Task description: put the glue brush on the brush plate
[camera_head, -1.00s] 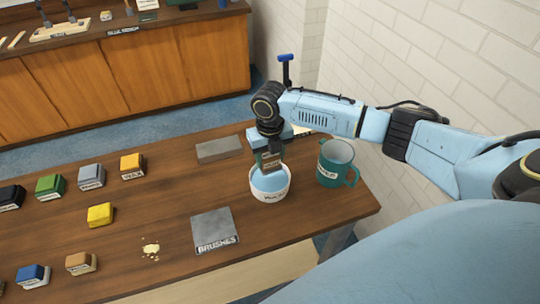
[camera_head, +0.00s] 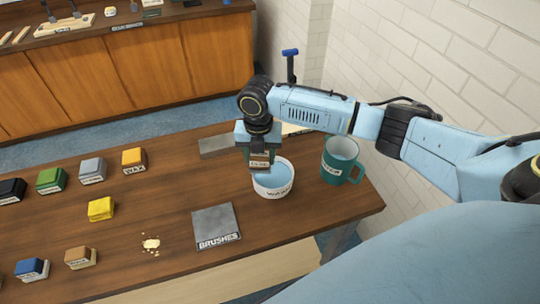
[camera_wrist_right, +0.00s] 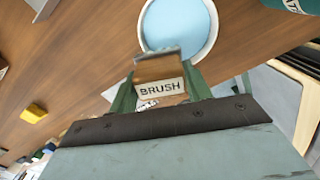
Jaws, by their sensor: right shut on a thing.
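My right gripper (camera_head: 259,160) is shut on the glue brush (camera_head: 259,161), a wooden block with a "BRUSH" label. In the right wrist view the brush (camera_wrist_right: 160,75) sits between the green fingers. In the head view it is above the table, at the upper left edge of the white bowl of pale blue liquid (camera_head: 274,190); I cannot tell whether it touches the bowl. The brush plate (camera_head: 213,224), a flat grey square labelled "BRUSHES", lies bare on the table, left of and nearer than the bowl. My left gripper is not in view.
A teal mug (camera_head: 340,162) stands right of the bowl. A grey slab (camera_head: 217,146) lies behind. Several coloured blocks, including a yellow one (camera_head: 101,209), stand at left. Pale crumbs (camera_head: 151,244) lie left of the plate.

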